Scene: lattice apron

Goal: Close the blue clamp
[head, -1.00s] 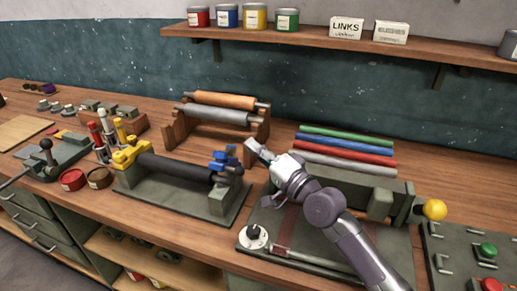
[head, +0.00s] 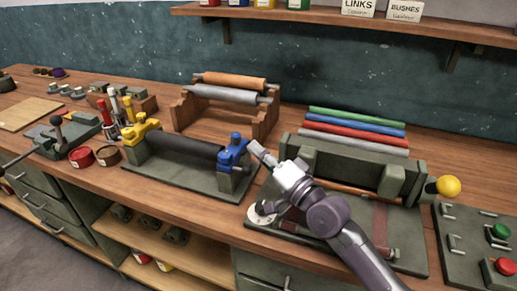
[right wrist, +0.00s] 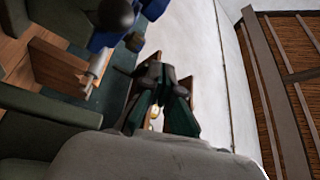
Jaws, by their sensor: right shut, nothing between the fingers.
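The blue clamp (head: 233,151) sits on the right end post of the dark roller stand (head: 200,185). Its blue body looks lowered over the roller's end, much like the yellow clamp (head: 137,130) at the left end. Whether it is fully latched cannot be told. My right gripper (head: 256,147) is shut and empty, just right of the blue clamp; touching or slightly apart is unclear. In the right wrist view the dark fingers (right wrist: 157,78) show mid-frame, with blue parts (right wrist: 105,40) of the clamp at the upper left. My left gripper is not in view.
A wooden rack with orange and grey rollers (head: 228,88) stands behind. Coloured rods (head: 355,120) and a green press with a yellow knob (head: 448,187) are at right. A button panel (head: 475,240) is at far right. Red and brown tins (head: 81,157) stand at left.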

